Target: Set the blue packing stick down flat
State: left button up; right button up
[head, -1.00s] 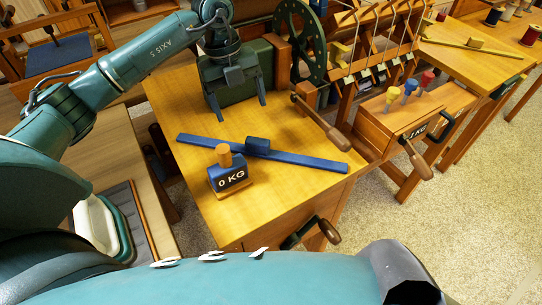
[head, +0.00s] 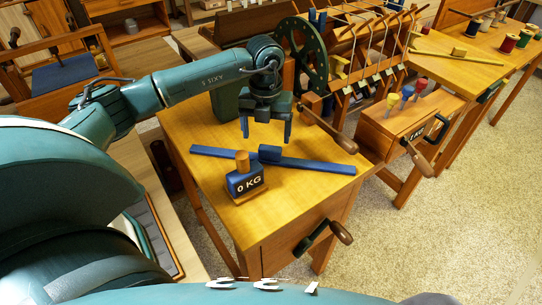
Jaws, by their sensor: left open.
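The blue packing stick (head: 318,164) lies flat on the yellow wooden bench top (head: 300,205), running left to right. A darker blue block (head: 270,153) sits at its middle. My left gripper (head: 266,136) is open and empty, fingers pointing down. In the picture it is just above and behind the block, its two fingers spread to either side; the exact gap in height cannot be told. My right gripper is not in view.
A blue weight marked 0 KG (head: 244,180) with a wooden knob stands in front of the stick. A crank with a wooden handle (head: 340,140) reaches over the bench's right edge. A dark green wheel (head: 303,55) stands behind. The bench's front right is clear.

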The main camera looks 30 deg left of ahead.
aim_at(270, 147)
pick_arm(q)
jog(key=shift+f, duration=0.75)
jog(key=f, duration=0.2)
jog(key=w+f+p, duration=0.1)
jog(key=f, duration=0.1)
jog(key=shift+d+f, duration=0.1)
jog(key=shift+d, duration=0.15)
jog(key=shift+f, duration=0.6)
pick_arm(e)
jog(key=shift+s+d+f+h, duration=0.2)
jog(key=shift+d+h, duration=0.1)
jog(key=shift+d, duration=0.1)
pick_arm(q)
jog(key=shift+c, duration=0.4)
jog(key=c, duration=1.1)
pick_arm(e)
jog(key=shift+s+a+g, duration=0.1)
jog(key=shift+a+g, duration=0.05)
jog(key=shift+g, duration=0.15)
pick_arm(q)
jog(key=shift+r, duration=0.15)
